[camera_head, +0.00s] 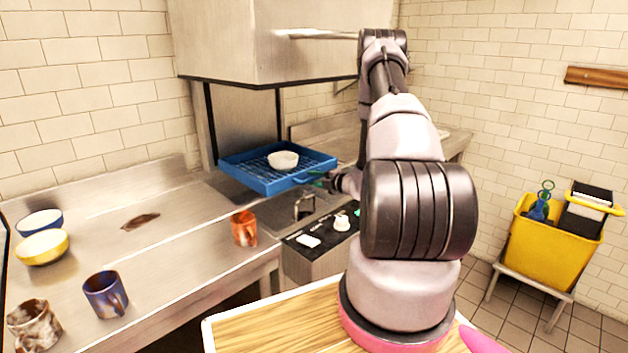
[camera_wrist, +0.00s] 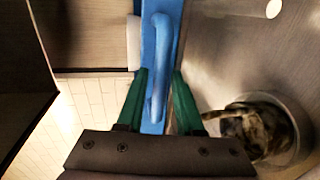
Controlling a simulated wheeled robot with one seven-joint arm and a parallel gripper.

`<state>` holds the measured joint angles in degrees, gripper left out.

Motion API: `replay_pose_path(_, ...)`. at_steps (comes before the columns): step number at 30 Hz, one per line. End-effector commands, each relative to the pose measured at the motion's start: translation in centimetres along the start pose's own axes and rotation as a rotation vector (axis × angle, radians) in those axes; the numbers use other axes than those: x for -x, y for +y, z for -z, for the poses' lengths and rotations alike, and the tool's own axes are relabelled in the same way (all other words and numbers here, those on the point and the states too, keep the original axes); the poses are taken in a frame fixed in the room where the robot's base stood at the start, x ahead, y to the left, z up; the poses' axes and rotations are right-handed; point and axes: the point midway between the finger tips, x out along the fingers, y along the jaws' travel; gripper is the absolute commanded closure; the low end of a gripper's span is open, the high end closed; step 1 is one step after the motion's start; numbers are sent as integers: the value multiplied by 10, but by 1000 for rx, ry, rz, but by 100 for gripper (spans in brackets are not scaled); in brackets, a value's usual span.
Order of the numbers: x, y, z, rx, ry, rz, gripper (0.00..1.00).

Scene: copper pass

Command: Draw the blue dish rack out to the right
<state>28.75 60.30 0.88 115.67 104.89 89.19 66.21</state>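The blue dish rack (camera_head: 262,184) sits under the raised steel hood, with a white bowl (camera_head: 283,160) in it. My gripper (camera_head: 322,181) is at the rack's right front side, small and partly hidden behind my arm in the head view. In the wrist view, the rack's blue handle (camera_wrist: 158,62) lies between the two green fingers of my gripper (camera_wrist: 161,85). The fingers stand apart on either side of the handle, and narrow gaps seem to show beside it.
The steel hood (camera_head: 265,40) hangs above the rack. An orange mug (camera_head: 244,228) stands on the left counter (camera_head: 185,262) near the sink area. A blue mug (camera_head: 105,294) and a yellow bowl (camera_head: 42,246) stand further left. A yellow mop bucket (camera_head: 545,250) is at right.

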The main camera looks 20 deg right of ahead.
Motion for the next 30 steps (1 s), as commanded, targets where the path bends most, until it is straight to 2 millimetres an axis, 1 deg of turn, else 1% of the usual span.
replay_pose_path(1,0,0,0,0,0,0,89)
replay_pose_path(2,0,0,0,0,0,0,100)
replay_pose_path(30,1,0,0,0,0,1,100)
